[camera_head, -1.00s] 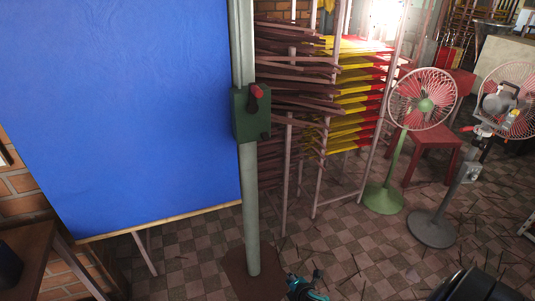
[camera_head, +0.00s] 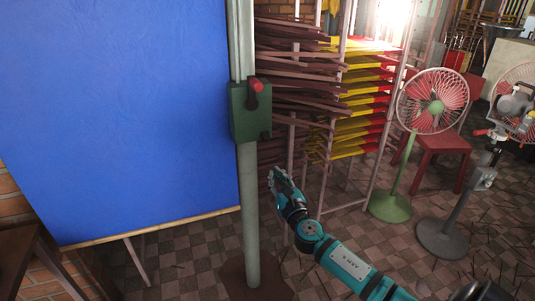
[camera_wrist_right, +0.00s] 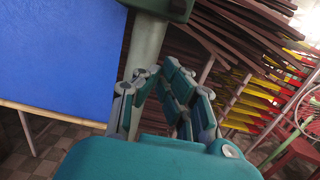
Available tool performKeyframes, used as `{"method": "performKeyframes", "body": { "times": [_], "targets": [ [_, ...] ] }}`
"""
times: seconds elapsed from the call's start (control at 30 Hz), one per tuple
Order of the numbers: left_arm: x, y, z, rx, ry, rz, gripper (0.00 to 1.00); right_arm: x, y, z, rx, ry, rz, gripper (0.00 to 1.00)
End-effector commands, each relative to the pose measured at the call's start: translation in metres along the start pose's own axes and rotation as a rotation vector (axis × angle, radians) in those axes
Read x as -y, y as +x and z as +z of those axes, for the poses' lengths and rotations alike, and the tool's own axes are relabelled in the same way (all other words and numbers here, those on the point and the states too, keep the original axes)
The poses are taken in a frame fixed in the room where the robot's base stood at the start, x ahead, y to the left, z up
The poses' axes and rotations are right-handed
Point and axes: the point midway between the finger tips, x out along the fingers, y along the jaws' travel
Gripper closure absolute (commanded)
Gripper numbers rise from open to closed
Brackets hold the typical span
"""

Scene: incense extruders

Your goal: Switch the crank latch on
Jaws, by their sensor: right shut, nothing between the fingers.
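The crank latch is a dark green box (camera_head: 250,112) on a grey-green pole (camera_head: 250,210), with a red-tipped crank handle (camera_head: 256,86) at its upper front. In the right wrist view the bottom of the green box (camera_wrist_right: 165,8) shows at the top edge, and the handle is out of that view. My right gripper (camera_head: 273,175) is shut and empty, below and to the right of the box, apart from it. In the wrist view its fingers (camera_wrist_right: 168,80) point up beside the pole. My left gripper is not in view.
A large blue panel (camera_head: 115,110) stands left of the pole. Racks with brown incense sticks (camera_head: 300,85) and yellow and red bundles (camera_head: 355,105) stand behind it. A green-based fan (camera_head: 391,207) and a red table (camera_head: 440,145) are at the right. The space before the box is clear.

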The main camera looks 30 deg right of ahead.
Motion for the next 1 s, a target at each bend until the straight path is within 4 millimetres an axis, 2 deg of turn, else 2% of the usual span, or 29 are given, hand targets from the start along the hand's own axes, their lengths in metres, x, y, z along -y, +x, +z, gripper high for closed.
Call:
{"method": "performKeyframes", "body": {
  "times": [0.17,0.57,0.6,0.63,0.7,0.83,1.0],
  "targets": [
    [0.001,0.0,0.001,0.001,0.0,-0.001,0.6,0.0,0.016,0.0,0.001,0.003,-0.003,1.0],
    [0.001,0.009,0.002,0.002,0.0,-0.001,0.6,0.0,0.099,-0.001,0.001,0.006,-0.002,1.0],
    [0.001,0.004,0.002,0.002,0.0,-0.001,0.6,0.0,0.102,0.004,0.0,0.006,-0.001,1.0],
    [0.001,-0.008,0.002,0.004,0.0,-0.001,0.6,0.0,0.098,0.015,-0.001,0.003,0.0,1.0],
    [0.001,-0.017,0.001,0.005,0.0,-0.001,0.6,0.0,0.094,0.025,-0.002,0.004,0.001,1.0],
    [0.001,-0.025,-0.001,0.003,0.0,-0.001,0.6,0.0,0.089,0.034,-0.002,0.003,0.0,1.0],
    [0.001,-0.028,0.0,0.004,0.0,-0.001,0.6,0.0,0.086,0.037,-0.002,0.004,0.0,1.0]
  ]
}}
